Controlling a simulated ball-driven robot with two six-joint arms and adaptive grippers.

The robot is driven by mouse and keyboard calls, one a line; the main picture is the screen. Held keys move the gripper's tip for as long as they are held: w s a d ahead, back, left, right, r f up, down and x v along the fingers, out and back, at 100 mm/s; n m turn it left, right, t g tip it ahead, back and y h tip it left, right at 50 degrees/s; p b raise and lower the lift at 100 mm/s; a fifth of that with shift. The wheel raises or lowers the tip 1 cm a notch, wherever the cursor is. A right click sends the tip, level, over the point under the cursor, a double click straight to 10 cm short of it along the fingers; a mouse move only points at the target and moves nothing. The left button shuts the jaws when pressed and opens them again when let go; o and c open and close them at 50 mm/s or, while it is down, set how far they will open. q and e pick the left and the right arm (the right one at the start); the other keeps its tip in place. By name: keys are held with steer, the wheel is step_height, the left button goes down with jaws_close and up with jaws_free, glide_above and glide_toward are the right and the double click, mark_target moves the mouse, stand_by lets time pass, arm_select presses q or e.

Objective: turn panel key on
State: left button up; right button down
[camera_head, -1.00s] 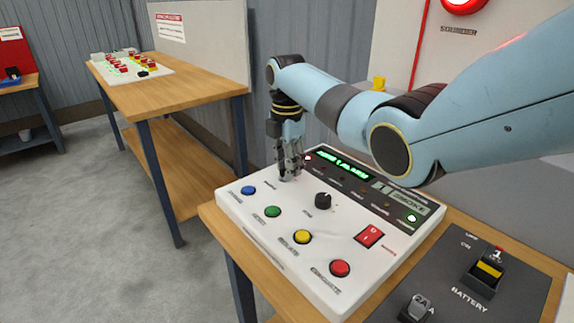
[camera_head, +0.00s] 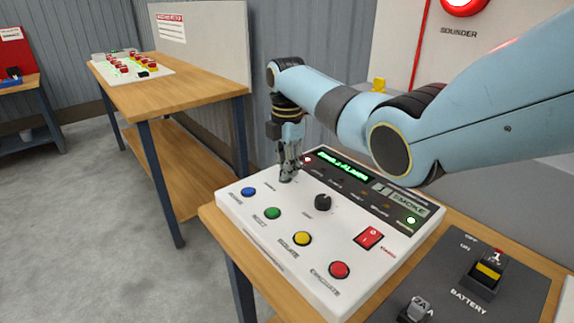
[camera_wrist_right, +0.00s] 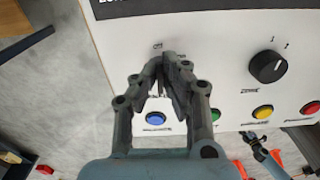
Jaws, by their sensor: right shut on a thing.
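The white alarm panel (camera_head: 262,238) lies on a wooden bench. My right gripper (camera_head: 287,177) points down at the panel's far left corner, above the blue button. In the wrist view my right gripper (camera_wrist_right: 166,72) has its fingers drawn together beside a small printed label that seems to read ON. The panel key is hidden between and under the fingers, so I cannot tell how far it is turned. The gripper is shut on it. The lit green display (camera_head: 343,166) seems to read an alarm message.
The panel carries blue (camera_head: 249,192), green (camera_head: 272,213), yellow (camera_head: 302,238) and red (camera_head: 340,270) buttons, a black knob (camera_head: 323,202) and a red rocker switch (camera_head: 369,238). A dark battery plate (camera_head: 450,275) lies at right. Another bench (camera_head: 182,75) stands at back left.

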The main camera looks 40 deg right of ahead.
steer(key=m+p, duration=0.2)
steer(key=shift+s+r+m, duration=0.1)
steer(key=shift+r+m, duration=0.1)
steer(key=shift+m, duration=0.1)
steer(key=m+p, duration=0.2)
steer(key=shift+m, duration=0.4)
steer(key=m+p, duration=0.1)
steer(key=m, duration=0.2)
steer(key=shift+s+a+f+p, duration=0.1)
steer(key=shift+p, duration=0.2)
steer(key=shift+m+p, duration=0.45)
steer(key=shift+m, duration=1.05)
steer(key=shift+s, duration=0.1)
steer(key=c, duration=1.5)
jaws_free()
steer(key=shift+f, duration=0.1)
